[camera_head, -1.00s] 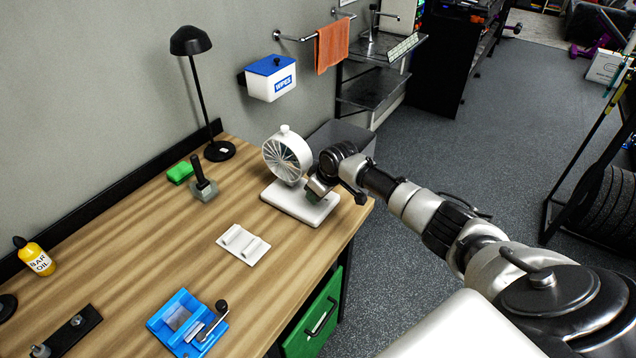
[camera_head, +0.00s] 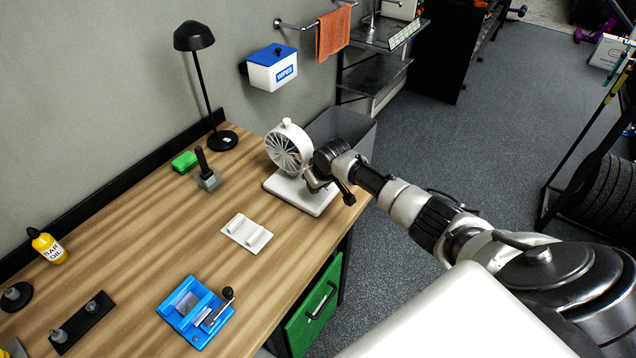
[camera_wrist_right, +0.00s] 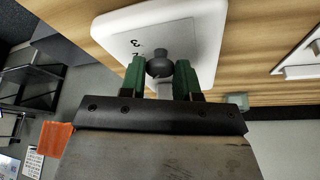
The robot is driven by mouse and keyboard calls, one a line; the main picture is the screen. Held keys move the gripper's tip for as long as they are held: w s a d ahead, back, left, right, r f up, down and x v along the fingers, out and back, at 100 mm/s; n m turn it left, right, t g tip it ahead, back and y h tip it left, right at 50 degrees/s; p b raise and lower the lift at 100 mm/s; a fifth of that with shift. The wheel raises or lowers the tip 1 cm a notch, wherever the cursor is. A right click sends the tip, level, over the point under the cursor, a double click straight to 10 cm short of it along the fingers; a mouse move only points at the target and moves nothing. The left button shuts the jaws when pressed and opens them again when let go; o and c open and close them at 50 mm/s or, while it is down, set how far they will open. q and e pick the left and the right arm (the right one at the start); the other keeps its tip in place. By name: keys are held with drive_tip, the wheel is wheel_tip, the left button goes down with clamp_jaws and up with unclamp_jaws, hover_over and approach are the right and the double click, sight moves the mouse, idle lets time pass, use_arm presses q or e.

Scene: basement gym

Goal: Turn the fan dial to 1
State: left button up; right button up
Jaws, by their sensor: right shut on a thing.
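The white fan (camera_head: 287,147) stands near the right end of the wooden bench, with a round caged head above a flat white base (camera_head: 312,207). My right gripper (camera_head: 314,185) is at the front of the base, below the fan head. In the right wrist view the base (camera_wrist_right: 115,30) carries a grey dial knob (camera_wrist_right: 160,62), and my right gripper (camera_wrist_right: 160,76) has its green-padded fingers on either side of it, shut on it. A printed 3 shows beside the knob, with another mark partly hidden near it. The dial's pointer setting cannot be read. My left gripper is not in view.
The bench (camera_head: 150,240) also holds a black lamp (camera_head: 222,140), a green sponge-like block (camera_head: 184,162), a white plate with two ridges (camera_head: 247,233) and a blue device with a crank (camera_head: 195,312). A grey bin (camera_head: 345,128) stands beyond the bench's right end.

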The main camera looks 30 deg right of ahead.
drive_tip(key=o, duration=0.9)
drive_tip(key=b+v, duration=0.1)
drive_tip(key=v, duration=0.9)
drive_tip(key=shift+s+r, duration=0.2)
drive_tip(key=shift+r, duration=0.15)
